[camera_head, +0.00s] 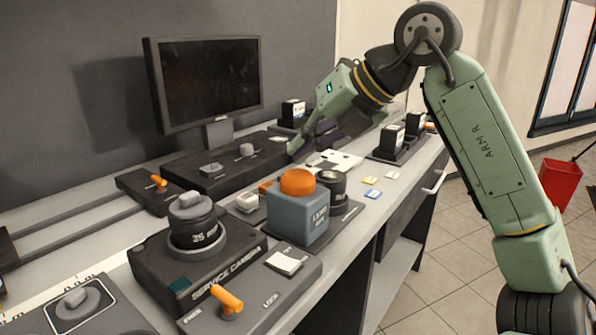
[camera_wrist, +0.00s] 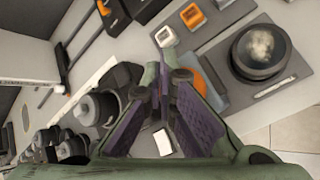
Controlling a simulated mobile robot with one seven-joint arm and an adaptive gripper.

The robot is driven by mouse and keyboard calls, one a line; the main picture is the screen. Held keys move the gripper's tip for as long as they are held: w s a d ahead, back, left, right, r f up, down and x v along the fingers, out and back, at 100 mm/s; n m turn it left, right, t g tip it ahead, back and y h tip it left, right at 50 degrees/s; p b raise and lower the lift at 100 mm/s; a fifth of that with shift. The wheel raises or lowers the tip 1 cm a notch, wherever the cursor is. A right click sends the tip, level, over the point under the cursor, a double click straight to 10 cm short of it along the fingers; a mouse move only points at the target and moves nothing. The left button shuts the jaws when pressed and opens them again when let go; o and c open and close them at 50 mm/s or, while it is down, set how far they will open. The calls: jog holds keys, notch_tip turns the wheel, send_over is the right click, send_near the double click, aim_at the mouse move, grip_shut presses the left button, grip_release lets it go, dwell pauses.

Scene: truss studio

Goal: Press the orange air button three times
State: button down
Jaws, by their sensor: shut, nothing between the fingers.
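The orange air button (camera_head: 298,182) is a dome on top of a blue-grey box (camera_head: 300,215) with lettering on its side, standing on the bench. In the head view my gripper (camera_head: 294,150) is above and behind the button, apart from it, with its fingers pointing down and left. In the wrist view my gripper (camera_wrist: 163,72) is shut and empty, its purple-padded fingers meeting at the tips. The orange button (camera_wrist: 211,82) shows just right of the fingers there, partly hidden by the right finger.
A service camera unit (camera_head: 205,265) with a lens stands to the front left. A dark round jar (camera_head: 332,186) sits close beside the button box. A monitor (camera_head: 207,80) stands at the back. Small cards (camera_head: 372,194) lie near the bench's right edge.

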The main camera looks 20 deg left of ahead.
aim_at(302, 170)
jog(key=shift+f, duration=0.15)
jog(key=shift+f, duration=0.3)
jog(key=shift+f+b, duration=0.75)
jog(key=shift+f, duration=0.05)
dwell(1.0)
jog(key=shift+r, duration=0.15)
jog(key=shift+r+p, duration=1.05)
notch_tip(302, 170, up, 5)
jog(key=p, duration=0.4)
jog(key=shift+r, duration=0.1)
